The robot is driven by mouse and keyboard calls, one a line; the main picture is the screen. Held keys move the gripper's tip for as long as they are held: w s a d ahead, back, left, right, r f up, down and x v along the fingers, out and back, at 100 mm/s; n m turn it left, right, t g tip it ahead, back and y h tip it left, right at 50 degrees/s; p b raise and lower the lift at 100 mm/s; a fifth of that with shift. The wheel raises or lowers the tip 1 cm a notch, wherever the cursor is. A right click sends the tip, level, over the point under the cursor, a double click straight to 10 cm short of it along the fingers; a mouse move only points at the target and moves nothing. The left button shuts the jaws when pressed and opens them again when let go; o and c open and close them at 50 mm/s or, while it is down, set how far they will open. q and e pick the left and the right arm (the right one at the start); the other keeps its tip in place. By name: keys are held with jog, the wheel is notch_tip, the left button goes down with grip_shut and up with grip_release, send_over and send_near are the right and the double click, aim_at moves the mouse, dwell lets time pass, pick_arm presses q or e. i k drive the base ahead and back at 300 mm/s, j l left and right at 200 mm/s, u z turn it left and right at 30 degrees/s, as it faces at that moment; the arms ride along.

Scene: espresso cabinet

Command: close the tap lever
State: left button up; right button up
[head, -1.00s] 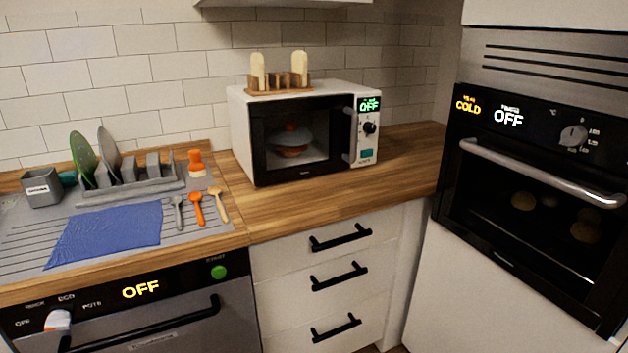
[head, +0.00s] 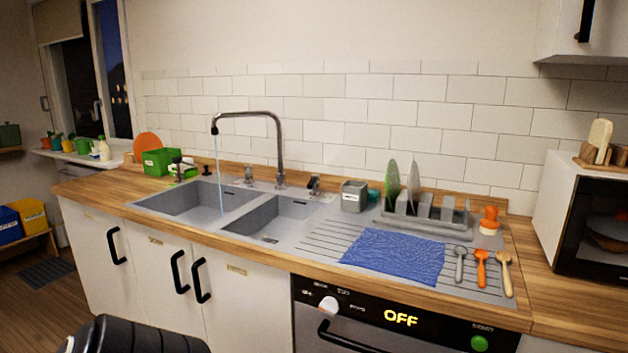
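The tap (head: 279,145) is a tall, dark metal spout behind the double sink, bent to the left. A thin bluish stream of water (head: 219,175) runs from its end into the left basin (head: 190,201). Small fittings stand on the sink's back edge: one left of the spout (head: 249,174) and a darker one right of it (head: 315,186). I cannot tell from here which is the lever. Neither gripper shows in the head view. A black rounded part at the bottom left looks like part of my own body.
The right basin (head: 275,219) is empty. A blue cloth (head: 393,257), a grey dish rack (head: 425,212) with plates, and several utensils lie on the drainer at right. A green box (head: 162,161) stands left of the sink. The dishwasher (head: 400,318) below reads OFF.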

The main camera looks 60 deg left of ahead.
aim_at(315, 178)
jog(key=u, duration=2.05)
jog(key=i+j, duration=0.1)
jog(key=j, duration=0.3)
jog(key=i+j, duration=0.1)
jog(key=j, duration=0.25)
jog(key=i+j, duration=0.1)
jog(key=j, duration=0.3)
jog(key=j+z, duration=0.15)
jog(key=z, duration=0.3)
jog(key=j+z, duration=0.15)
jog(key=z, duration=0.35)
jog(key=i+j, duration=0.05)
